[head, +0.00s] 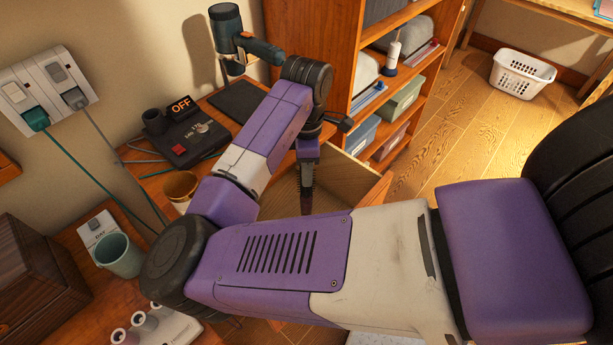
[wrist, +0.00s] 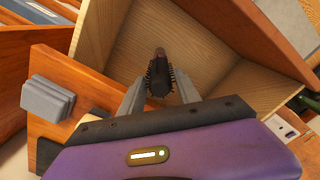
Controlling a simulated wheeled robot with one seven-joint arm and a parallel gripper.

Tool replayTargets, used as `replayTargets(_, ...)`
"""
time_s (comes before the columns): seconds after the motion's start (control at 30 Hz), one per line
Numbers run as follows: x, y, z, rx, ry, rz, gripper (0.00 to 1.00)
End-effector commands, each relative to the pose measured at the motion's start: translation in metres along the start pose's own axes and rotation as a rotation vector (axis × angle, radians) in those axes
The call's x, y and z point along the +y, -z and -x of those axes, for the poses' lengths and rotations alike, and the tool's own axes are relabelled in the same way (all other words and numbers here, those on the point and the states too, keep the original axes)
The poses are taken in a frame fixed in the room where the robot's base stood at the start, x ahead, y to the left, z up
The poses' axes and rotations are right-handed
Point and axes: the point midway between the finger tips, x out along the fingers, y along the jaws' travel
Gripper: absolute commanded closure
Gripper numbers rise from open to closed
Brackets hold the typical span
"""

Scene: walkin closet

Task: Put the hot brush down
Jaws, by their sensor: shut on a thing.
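My gripper (wrist: 160,92) is shut on the hot brush (wrist: 158,72), a dark rod with bristles along its sides, held between the two grey fingers. In the head view the hot brush (head: 307,196) shows as a thin dark shape hanging under my gripper (head: 307,172). It is over an open wooden drawer (wrist: 205,50), whose pale inside appears empty where it shows. Whether the brush touches the drawer floor I cannot tell. The drawer's front panel (head: 372,197) also shows in the head view. My arm hides part of the drawer and counter.
A teal hair dryer (head: 228,30) stands behind my wrist. A black device marked OFF (head: 185,135), a dark pad (head: 238,100), a brass cup (head: 180,186) and a green cup (head: 118,254) are on the counter. A shelf (head: 345,60) rises behind. A white basket (head: 521,74) stands on the floor.

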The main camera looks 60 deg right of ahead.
Motion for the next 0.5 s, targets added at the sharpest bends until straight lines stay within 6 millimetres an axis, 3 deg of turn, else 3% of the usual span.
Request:
replayTargets(0.2,0.0,0.0,-0.029,0.0,0.001,0.001,1.0)
replayTargets(0.5,0.0,0.0,-0.034,0.0,-0.001,0.0,1.0)
